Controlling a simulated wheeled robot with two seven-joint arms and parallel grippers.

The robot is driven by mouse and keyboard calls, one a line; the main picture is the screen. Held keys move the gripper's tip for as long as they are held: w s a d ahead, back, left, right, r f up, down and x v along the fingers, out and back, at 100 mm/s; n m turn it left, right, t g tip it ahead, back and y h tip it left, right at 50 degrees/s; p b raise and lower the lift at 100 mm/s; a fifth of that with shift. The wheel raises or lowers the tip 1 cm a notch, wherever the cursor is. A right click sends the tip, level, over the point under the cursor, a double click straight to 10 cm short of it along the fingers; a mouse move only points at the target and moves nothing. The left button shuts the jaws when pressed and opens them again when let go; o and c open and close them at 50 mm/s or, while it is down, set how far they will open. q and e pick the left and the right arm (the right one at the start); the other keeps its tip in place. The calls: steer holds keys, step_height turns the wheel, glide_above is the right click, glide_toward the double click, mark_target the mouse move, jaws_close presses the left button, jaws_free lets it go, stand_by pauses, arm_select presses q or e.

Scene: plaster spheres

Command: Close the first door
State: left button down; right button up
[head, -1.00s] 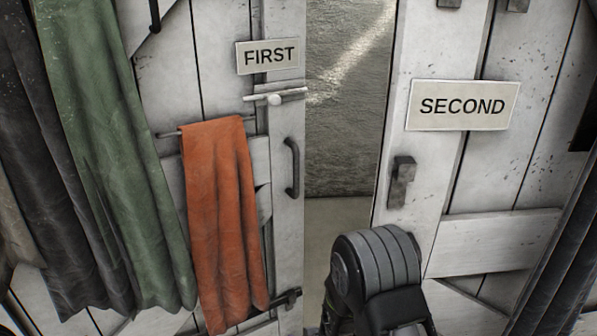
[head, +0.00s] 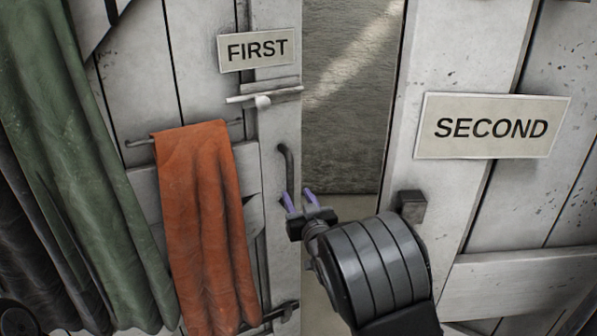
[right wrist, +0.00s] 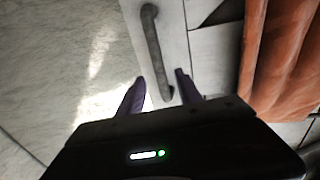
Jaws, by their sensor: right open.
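The first door (head: 140,75) is a white plank door on the left with a FIRST sign (head: 257,49). Its dark curved handle (head: 286,165) is near its right edge. My right gripper (head: 301,194) is open just below and in front of this handle. In the right wrist view the handle (right wrist: 155,50) lies with its end between the two purple fingers (right wrist: 160,92); I cannot tell whether they touch it. The lower part of the handle is partly hidden by the gripper in the head view. My left gripper is not in view.
An orange cloth (head: 205,220) hangs on a rail on the first door, beside a green cloth (head: 65,150). A slide bolt (head: 264,96) is above the handle. The second door (head: 500,60) stands to the right. An open gap with a grey wall (head: 350,120) lies between the doors.

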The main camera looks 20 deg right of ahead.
mark_target(291, 183)
steer(key=shift+w+d+r, duration=0.1)
steer(key=shift+w, duration=0.1)
steer(key=shift+s, duration=0.1)
steer(key=shift+w+p, duration=0.95)
steer(key=shift+w, duration=3)
jaws_close()
